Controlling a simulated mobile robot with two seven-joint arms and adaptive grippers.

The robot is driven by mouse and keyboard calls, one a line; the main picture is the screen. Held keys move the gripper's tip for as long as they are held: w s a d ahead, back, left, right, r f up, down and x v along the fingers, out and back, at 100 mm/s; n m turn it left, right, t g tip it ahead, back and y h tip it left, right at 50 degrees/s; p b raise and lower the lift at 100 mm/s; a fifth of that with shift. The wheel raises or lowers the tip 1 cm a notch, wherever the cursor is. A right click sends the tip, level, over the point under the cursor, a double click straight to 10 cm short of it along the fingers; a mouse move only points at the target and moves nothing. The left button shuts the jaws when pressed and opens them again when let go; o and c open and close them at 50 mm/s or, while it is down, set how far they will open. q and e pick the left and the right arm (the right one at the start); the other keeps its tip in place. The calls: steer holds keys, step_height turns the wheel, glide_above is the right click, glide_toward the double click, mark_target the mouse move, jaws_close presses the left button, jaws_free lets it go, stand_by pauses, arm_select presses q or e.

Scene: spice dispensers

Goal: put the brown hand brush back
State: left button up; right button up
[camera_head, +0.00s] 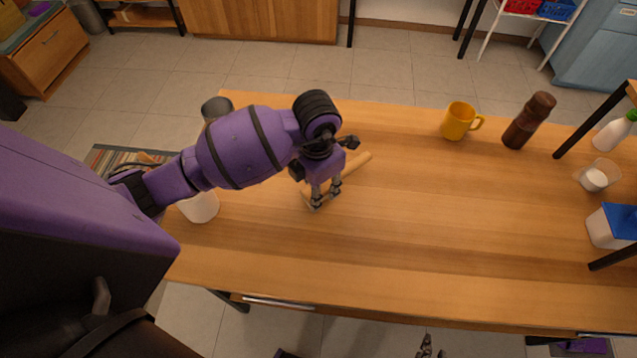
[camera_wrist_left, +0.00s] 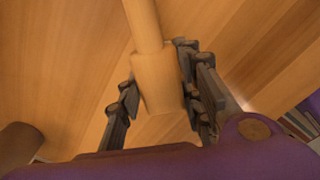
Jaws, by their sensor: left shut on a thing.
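A light-brown wooden tool with a slim handle and a thicker end, which I take to be the brown hand brush (camera_head: 357,162), is on or just above the wooden table (camera_head: 440,220). I cannot tell if it touches the top. No bristles show. My left gripper (camera_head: 320,201) is shut on its thicker end. In the left wrist view that end of the brush (camera_wrist_left: 156,80) lies between the fingers, with the handle running away to the top. My right gripper (camera_head: 428,346) shows small at the bottom edge, below the table; its jaws are unclear.
A grey container (camera_head: 215,106) and a white container (camera_head: 201,208) stand at the table's left, partly behind my left arm. A yellow mug (camera_head: 459,121) and a dark brown bottle (camera_head: 529,120) stand at the back. A blue-lidded box (camera_head: 610,228) is at the right. The table's middle is clear.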

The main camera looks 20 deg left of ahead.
steer(key=shift+s+d+f, duration=0.15)
steer(key=shift+s, duration=0.1)
arm_select(q)
steer(key=shift+f+b, duration=0.3)
steer(key=shift+f, duration=0.4)
arm_select(e)
steer(key=shift+s+f, duration=0.45)
steer(key=shift+f, duration=0.05)
arm_select(q)
steer(key=o, duration=1.4)
arm_select(e)
steer(key=shift+a, duration=0.2)
arm_select(q)
step_height(320, 180, up, 12)
steer(key=shift+r, duration=0.1)
arm_select(e)
steer(key=shift+d, duration=0.1)
steer(key=shift+w+r, duration=0.1)
